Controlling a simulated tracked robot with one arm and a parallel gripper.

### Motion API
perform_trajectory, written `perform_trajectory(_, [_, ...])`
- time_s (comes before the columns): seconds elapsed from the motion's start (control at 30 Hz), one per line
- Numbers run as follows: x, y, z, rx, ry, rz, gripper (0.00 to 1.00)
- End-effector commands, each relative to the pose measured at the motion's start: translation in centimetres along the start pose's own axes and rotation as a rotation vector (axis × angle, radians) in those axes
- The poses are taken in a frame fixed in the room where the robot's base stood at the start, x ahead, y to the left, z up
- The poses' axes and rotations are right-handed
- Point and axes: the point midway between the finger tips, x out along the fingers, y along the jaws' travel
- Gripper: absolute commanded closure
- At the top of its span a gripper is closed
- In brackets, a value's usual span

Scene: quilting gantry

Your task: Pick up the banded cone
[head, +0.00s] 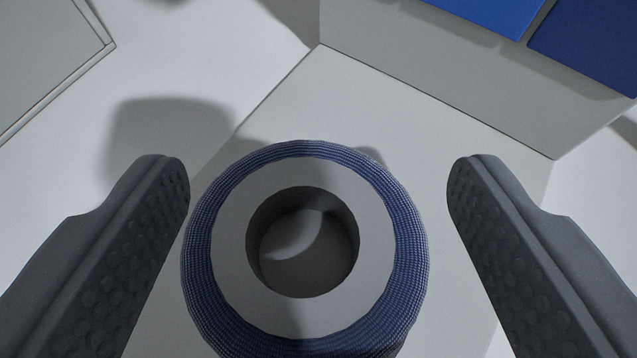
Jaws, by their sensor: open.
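The banded cone (230,228) is seen from above in the head view, as a grey ring-shaped top with a round hole and blue thread wound around it. It stands on a pale grey surface (345,105). My gripper (318,200) is open, with one dark, bumpy finger on the left of the cone and one on the right. The left finger is close to the cone's edge in the picture; the right finger shows a wider gap. The cone's lower side is hidden below its top.
A grey block or step (430,65) with blue panels (490,15) on top rises behind the cone at upper right. A pale framed panel (45,50) is at upper left. The white floor (220,60) left of the surface is clear, with shadows on it.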

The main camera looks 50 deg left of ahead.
Motion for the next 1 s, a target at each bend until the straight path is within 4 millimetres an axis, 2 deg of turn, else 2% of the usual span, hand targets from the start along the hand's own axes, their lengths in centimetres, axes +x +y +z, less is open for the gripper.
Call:
perform_trajectory(0.23, [0.2, 0.0, 0.0, 0.0, -0.001, 0.0, 0.3])
perform_trajectory(0.27, [0.2, 0.0, 0.0, 0.0, 0.0, 0.0, 0.33])
perform_trajectory(0.43, [0.1, 0.1, 0.0, 0.0, 0.0, 0.001, 0.8])
perform_trajectory(0.5, [0.1, 0.1, 0.0, 0.0, 0.0, 0.001, 0.84])
perform_trajectory(0.77, [0.1, 0.1, -0.1, 0.0, 0.0, 0.001, 0.84])
perform_trajectory(1.0, [-0.6, 0.1, -1.3, 0.0, 0.001, 0.001, 0.84])
